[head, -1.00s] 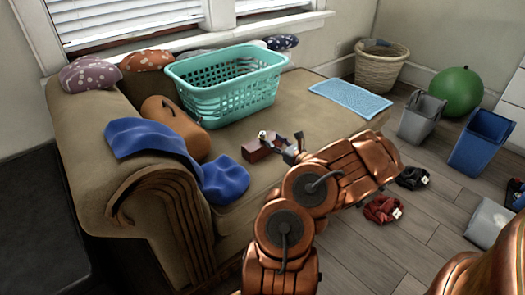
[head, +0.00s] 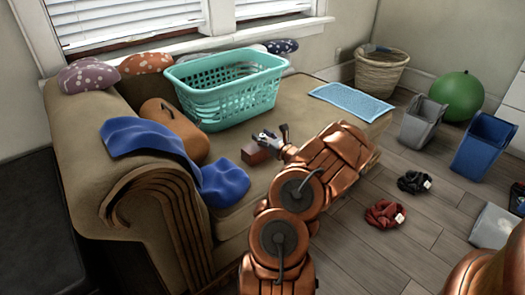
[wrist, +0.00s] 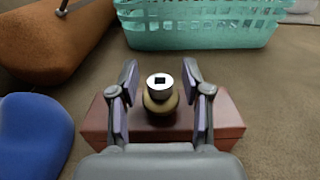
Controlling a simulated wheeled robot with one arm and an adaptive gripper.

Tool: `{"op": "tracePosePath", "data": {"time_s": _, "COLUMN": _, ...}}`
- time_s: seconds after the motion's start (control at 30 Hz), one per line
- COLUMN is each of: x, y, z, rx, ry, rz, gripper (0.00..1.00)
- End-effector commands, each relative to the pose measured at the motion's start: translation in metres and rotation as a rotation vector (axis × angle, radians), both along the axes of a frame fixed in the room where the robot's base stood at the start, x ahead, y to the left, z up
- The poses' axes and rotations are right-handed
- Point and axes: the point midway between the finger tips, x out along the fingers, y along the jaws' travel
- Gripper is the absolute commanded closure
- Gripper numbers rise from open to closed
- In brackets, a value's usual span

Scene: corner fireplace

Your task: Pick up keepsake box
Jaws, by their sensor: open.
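The keepsake box, a reddish-brown block (head: 255,154), sits on the tan couch seat. In the wrist view the box (wrist: 221,122) lies beneath and between my fingers. My gripper (wrist: 160,78) is open, one finger on each side of that piece. In the head view my gripper (head: 272,137) is just above the box. Its palm hides the box's near part in the wrist view.
A teal laundry basket (head: 228,98) stands behind the box on the couch. An orange-brown bag or cushion (head: 176,128) and a blue cloth (head: 224,184) lie to the left. A light blue mat (head: 350,104) lies to the right. The seat around the box is bare.

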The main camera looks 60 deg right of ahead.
Motion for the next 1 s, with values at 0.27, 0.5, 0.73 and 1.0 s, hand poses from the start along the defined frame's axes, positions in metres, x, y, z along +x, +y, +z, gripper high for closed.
{"op": "tracePosePath", "data": {"time_s": 0.27, "x": -0.0002, "y": 0.0002, "z": -0.0001, "rx": 0.0, "ry": 0.0, "rz": 0.0, "gripper": 0.76}}
{"op": "tracePosePath", "data": {"time_s": 0.5, "x": -0.0002, "y": 0.0003, "z": -0.0009, "rx": 0.001, "ry": 0.002, "rz": 0.0, "gripper": 1.0}}
{"op": "tracePosePath", "data": {"time_s": 0.73, "x": -0.0002, "y": 0.0006, "z": -0.0018, "rx": 0.002, "ry": 0.004, "rz": 0.001, "gripper": 1.0}}
{"op": "tracePosePath", "data": {"time_s": 1.0, "x": -0.0003, "y": 0.0008, "z": -0.0028, "rx": 0.002, "ry": 0.005, "rz": 0.001, "gripper": 1.0}}
